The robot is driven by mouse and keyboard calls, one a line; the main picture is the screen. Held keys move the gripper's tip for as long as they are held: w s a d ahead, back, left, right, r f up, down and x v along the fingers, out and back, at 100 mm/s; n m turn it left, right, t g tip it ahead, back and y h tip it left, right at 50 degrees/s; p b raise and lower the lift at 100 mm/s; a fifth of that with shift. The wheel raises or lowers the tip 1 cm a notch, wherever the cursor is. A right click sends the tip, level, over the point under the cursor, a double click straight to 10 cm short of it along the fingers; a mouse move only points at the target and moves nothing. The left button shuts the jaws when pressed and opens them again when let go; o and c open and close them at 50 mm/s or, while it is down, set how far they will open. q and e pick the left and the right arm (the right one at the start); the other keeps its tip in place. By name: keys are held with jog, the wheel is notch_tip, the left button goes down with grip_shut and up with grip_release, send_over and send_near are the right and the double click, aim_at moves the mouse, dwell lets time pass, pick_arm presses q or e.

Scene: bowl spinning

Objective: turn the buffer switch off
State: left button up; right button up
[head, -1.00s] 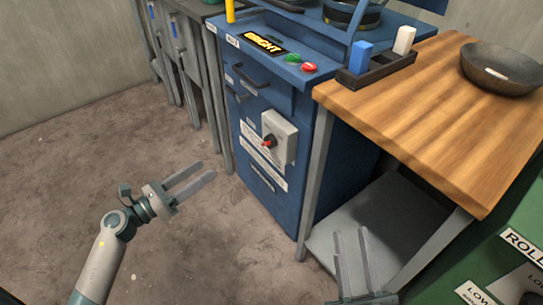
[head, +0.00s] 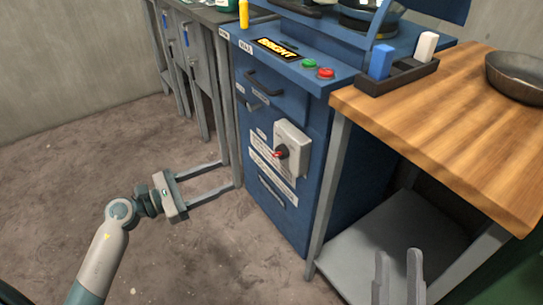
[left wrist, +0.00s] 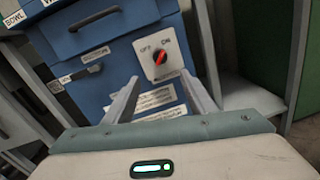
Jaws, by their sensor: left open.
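The buffer switch (head: 293,147) is a light grey box with a red and black rotary knob on the front of the blue cabinet (head: 318,172). My left gripper (head: 228,174) is open and empty, left of and lower than the switch in the head view. In the left wrist view the gripper's fingers (left wrist: 160,80) reach toward the cabinet, with the switch above and between them. My right gripper (head: 399,262) is open and empty at the bottom.
A wooden table (head: 450,130) with a lower shelf stands right of the cabinet, carrying a dark bowl (head: 518,78) and a black holder (head: 395,80). Green (head: 309,63) and red (head: 326,73) buttons sit on the cabinet top. Floor is clear in front.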

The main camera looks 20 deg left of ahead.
aim_at(275, 155)
pick_arm(q)
jog(key=x, duration=1.6)
jog(key=shift+d, duration=0.1)
jog(key=c, duration=1)
